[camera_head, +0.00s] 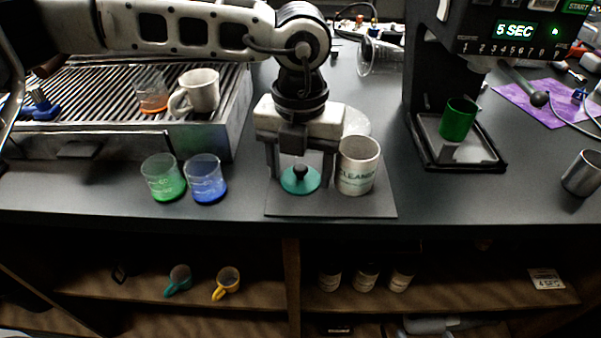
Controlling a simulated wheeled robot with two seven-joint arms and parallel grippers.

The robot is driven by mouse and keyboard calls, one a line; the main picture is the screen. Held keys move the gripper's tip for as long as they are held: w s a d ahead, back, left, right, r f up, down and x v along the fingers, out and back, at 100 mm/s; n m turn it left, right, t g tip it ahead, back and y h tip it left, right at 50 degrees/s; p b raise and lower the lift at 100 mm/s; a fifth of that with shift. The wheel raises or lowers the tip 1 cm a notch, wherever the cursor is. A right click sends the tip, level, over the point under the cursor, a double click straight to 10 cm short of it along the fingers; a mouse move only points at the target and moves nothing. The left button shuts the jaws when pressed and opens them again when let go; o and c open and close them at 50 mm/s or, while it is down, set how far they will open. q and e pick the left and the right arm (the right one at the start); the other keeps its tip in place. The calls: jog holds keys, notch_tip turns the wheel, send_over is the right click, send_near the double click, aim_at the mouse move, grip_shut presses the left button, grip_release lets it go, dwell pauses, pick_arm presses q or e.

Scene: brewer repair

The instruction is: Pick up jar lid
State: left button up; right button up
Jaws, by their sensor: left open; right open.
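The jar lid (293,182) is a teal disc with a black knob, lying on a dark grey mat (335,208) near the counter's front edge. My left gripper (300,176) points down over it, open, with one finger on each side of the lid. The fingertips are close to the lid's height; I cannot tell whether they touch it. A white jar (357,170) marked "CLEANER" stands upright just right of the gripper, close to the right finger. My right gripper is not in view.
A green-filled glass (164,180) and a blue-filled glass (206,182) stand left of the mat. A slatted metal tray holds a white mug (199,91) and an orange glass (151,93). A machine with a green cup (457,120) stands right. The counter between mat and metal cup (581,173) is mostly clear.

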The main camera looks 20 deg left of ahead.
pick_arm(q)
jog(key=c, duration=0.6)
